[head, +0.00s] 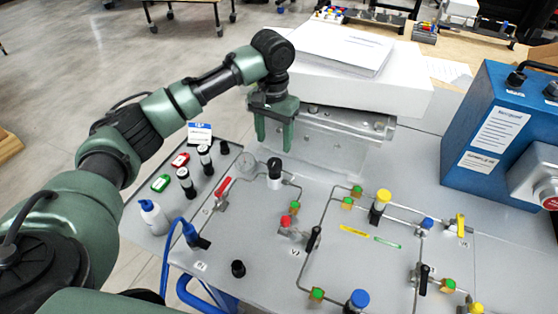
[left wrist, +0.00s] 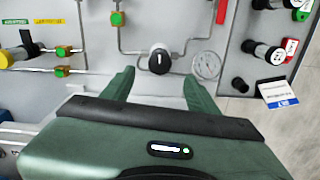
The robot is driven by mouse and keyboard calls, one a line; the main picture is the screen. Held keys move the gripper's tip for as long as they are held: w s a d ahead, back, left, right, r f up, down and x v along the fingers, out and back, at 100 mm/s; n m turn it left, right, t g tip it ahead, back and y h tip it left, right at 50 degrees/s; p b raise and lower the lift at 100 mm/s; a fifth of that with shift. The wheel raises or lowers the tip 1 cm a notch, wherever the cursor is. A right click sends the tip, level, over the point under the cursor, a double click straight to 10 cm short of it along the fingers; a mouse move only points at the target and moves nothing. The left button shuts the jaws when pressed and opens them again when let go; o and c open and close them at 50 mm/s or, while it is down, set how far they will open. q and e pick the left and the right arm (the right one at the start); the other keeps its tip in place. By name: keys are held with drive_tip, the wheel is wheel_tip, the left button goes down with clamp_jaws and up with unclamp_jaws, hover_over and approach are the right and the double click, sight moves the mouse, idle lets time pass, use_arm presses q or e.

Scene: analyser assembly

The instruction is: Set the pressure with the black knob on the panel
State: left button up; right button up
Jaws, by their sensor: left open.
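The black knob (head: 275,165) stands on a white cylindrical base on the grey panel (head: 330,220), beside a round pressure gauge (head: 246,163). My left gripper (head: 274,140) hangs just behind and above the knob with its fingers apart and nothing between them. In the left wrist view the knob (left wrist: 159,60) shows from above, with a white mark on its top, just past the fingertips and roughly centred between them. The gauge (left wrist: 206,65) lies right of it; its reading is too small to tell. The open left gripper (left wrist: 159,80) does not appear to touch the knob. My right gripper is not seen.
Thin pipes, a red-handled valve (head: 223,187) and a black-handled valve (head: 313,240) lie near the knob. Behind my gripper stands a white box (head: 400,95) with papers on it. A blue box (head: 495,130) is at right. Bottles stand at the panel's left.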

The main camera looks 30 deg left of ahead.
sight(275, 162)
use_arm(q)
drive_tip(key=shift+w+f, duration=0.25)
drive_tip(key=shift+f, duration=0.3)
drive_tip(key=shift+w+f, duration=0.1)
drive_tip(key=shift+f, duration=0.25)
drive_tip(key=f, duration=0.3)
drive_tip(key=f+p, duration=0.1)
drive_tip(key=f, duration=0.2)
drive_tip(key=shift+s+f, duration=0.2)
drive_tip(key=shift+f, duration=0.05)
clamp_jaws()
drive_tip(key=m+p, duration=0.1)
drive_tip(key=p, duration=0.2)
drive_tip(key=shift+r+m, duration=0.35)
drive_tip(key=shift+m, duration=0.05)
drive_tip(key=shift+f+m+p, duration=0.1)
drive_tip(key=shift+m+p, duration=0.2)
drive_tip(key=shift+p, duration=0.15)
drive_tip(key=shift+f+m, duration=0.2)
drive_tip(key=shift+m, duration=0.1)
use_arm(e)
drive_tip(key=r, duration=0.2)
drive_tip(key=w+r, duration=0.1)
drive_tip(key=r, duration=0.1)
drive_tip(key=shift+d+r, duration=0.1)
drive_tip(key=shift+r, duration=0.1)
